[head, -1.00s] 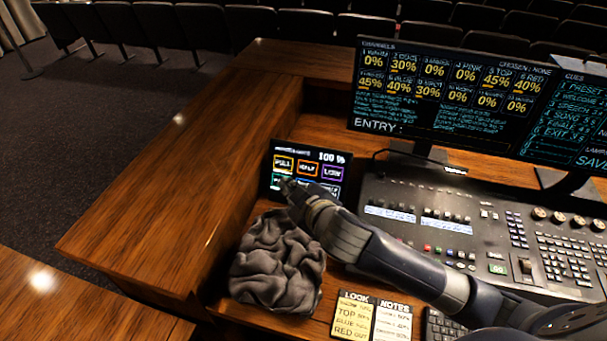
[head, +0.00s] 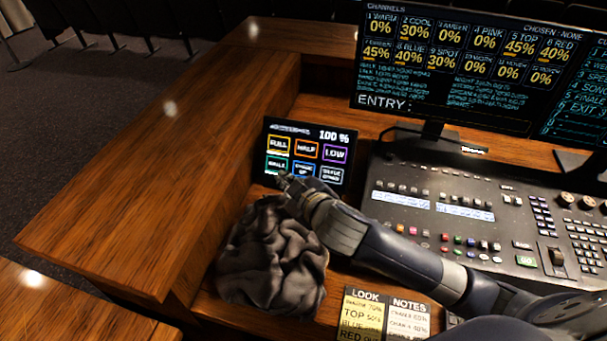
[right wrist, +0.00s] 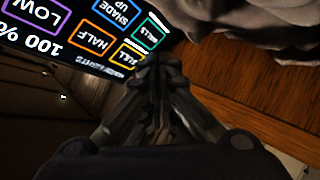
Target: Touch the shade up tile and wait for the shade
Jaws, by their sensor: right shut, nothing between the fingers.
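A small dark touch panel (head: 349,150) stands on the desk, with two rows of outlined tiles and a "100 %" reading. The blue shade up tile (head: 304,169) is in the lower row, middle; it also shows in the right wrist view (right wrist: 117,12). The shade down tile (head: 331,175) is to its right, the green walls tile (head: 277,165) to its left. My right gripper (head: 284,183) is shut and empty, its tips in front of the panel's lower left edge. In the right wrist view its tips (right wrist: 160,62) lie beside the walls tile, off the shade up tile. Contact cannot be told.
A crumpled grey cloth (head: 270,260) lies below my right gripper. A lighting console (head: 450,205) and a large monitor (head: 460,70) stand to the right. Look and notes cards (head: 385,315) lie in front. A raised wooden edge (head: 150,180) bounds the left.

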